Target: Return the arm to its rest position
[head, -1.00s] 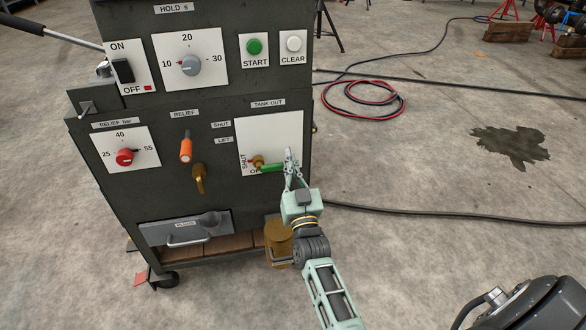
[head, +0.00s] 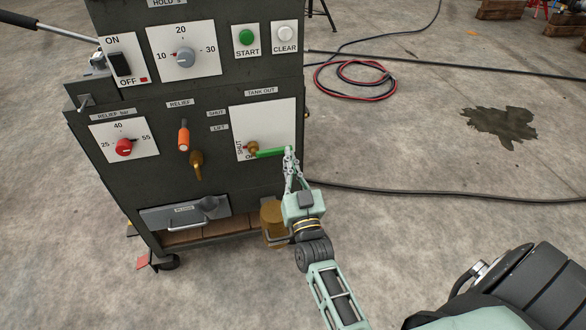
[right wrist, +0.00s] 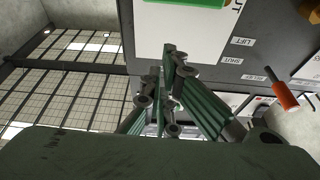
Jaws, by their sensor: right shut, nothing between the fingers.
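My right gripper (head: 289,157) is shut and empty, in front of the right side of the dark control cabinet (head: 220,185). Its fingertips overlap the free end of the green valve handle (head: 270,153) in the head view; I cannot tell whether they touch. The handle points right from its brass valve on the white TANK OUT plate (head: 262,118). In the right wrist view, the closed fingers (right wrist: 172,62) stand apart from the green handle (right wrist: 185,3) at the top edge. My left gripper is not in view.
The cabinet carries an orange relief lever (head: 183,139), a red knob (head: 124,147) and START and CLEAR buttons. A brass-coloured cylinder (head: 272,222) sits low beside my right forearm. Hoses (head: 355,80) and a dark stain (head: 502,125) lie on the open floor at right.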

